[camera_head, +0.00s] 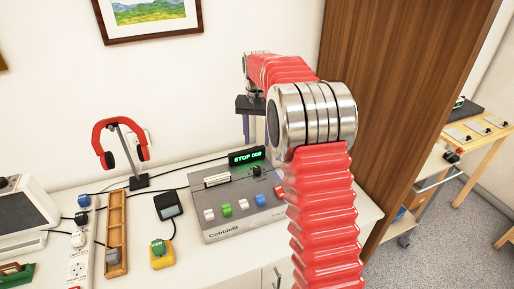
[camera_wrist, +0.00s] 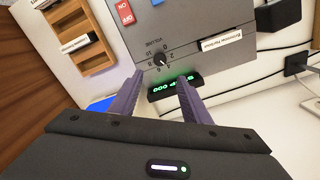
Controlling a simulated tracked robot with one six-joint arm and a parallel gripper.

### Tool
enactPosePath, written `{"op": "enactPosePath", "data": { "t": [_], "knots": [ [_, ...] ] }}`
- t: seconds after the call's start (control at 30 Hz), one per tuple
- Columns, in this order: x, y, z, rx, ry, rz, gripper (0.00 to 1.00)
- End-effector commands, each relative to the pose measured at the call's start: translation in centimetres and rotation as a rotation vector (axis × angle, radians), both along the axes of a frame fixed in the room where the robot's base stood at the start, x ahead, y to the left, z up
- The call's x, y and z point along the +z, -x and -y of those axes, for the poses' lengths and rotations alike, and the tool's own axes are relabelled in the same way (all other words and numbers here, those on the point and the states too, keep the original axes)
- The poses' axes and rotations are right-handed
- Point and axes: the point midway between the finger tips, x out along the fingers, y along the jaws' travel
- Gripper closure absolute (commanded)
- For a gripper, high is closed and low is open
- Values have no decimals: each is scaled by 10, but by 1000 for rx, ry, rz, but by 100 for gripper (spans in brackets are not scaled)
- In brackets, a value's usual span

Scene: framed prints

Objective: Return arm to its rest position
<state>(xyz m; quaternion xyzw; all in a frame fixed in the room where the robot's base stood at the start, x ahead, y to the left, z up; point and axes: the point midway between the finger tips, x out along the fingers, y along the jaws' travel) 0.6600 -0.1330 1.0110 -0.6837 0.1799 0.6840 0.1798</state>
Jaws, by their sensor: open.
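My red ribbed arm (camera_head: 322,215) rises in front of the white counter and bends over at a silver joint (camera_head: 312,112). My gripper (camera_head: 246,140) hangs above the back of the grey control box (camera_head: 215,192), its purple fingers pointing down. In the wrist view my gripper (camera_wrist: 159,78) is open, its two fingers apart with nothing between them. Beyond the fingertips lie the box's green-lit display (camera_wrist: 175,87) and its volume knob (camera_wrist: 159,60). My arm hides the box's right side.
A headphone stand (camera_head: 136,165), a wooden tray (camera_head: 116,220), a yellow button box (camera_head: 162,256) and a power strip (camera_head: 80,262) stand left on the counter. A brown wooden panel (camera_head: 400,90) rises close on the right. A framed print (camera_head: 150,14) hangs behind.

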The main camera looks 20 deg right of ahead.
Motion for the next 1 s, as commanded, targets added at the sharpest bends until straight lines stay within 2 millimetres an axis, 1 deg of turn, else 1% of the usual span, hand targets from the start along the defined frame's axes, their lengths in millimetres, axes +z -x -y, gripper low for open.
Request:
{"op": "enactPosePath", "data": {
  "t": [0.1,0.2,0.67,0.77,0.8,0.87,0.93,1.0],
  "knots": [
    [10,0,0,0,0,1,57],
    [12,0,0,0,0,0,57],
    [12,0,0,3,0,0,57],
    [12,-3,1,22,3,13,57],
    [10,-5,1,35,5,23,57],
    [0,-2,0,52,3,16,57],
    [-14,4,-1,71,1,3,57],
    [-22,13,-3,88,-1,-3,57]
  ]
}}
